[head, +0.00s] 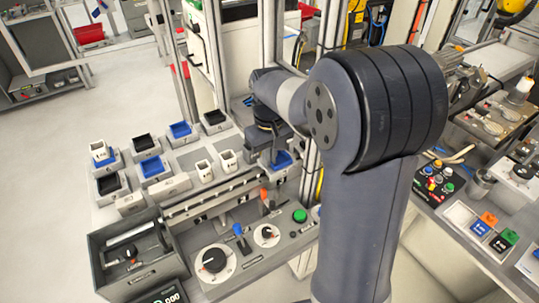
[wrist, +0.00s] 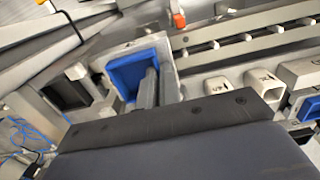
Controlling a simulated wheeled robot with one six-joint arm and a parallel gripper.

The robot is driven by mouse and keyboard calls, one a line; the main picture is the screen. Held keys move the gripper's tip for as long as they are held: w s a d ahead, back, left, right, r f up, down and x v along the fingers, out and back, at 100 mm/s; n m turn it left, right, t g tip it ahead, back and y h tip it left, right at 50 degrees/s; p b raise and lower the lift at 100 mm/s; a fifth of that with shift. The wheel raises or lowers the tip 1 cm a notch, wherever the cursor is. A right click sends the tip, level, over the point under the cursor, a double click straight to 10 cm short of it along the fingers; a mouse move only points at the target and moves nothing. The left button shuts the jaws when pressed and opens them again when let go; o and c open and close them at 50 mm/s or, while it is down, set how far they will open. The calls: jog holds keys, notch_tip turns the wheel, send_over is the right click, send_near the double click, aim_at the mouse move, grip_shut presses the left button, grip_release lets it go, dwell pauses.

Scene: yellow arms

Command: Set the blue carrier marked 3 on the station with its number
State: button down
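A blue square carrier (head: 284,160) sits at the right end of the rack, below my gripper (head: 272,152); no number on it is readable. In the wrist view the blue carrier (wrist: 122,67) is open-topped, inside a pale grey square surround. A grey finger of my gripper (wrist: 149,88) overlaps its right side. I cannot tell whether the finger touches it or whether the jaws are closed on it. Other blue squares are at the back (head: 180,130), in the middle (head: 152,167) and at the left (head: 101,160). Station numbers are not legible.
Two white marked cups (head: 228,160) (head: 205,170) stand left of my gripper; a third (head: 98,148) stands over the left blue square. Black squares (head: 144,142) fill other rack places. A dark grey bin (head: 140,255) and a knob panel (head: 240,250) lie in front.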

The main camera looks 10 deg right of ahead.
jog(key=shift+f, duration=0.4)
dwell(0.4)
jog(key=c, duration=1.5)
grip_release()
jog(key=shift+c, duration=0.2)
jog(key=shift+r+p, duration=2.85)
jog(key=shift+r, duration=0.7)
jog(key=shift+f, duration=0.25)
notch_tip(320, 180, down, 7)
jog(key=b, duration=0.6)
jog(key=shift+r, duration=0.2)
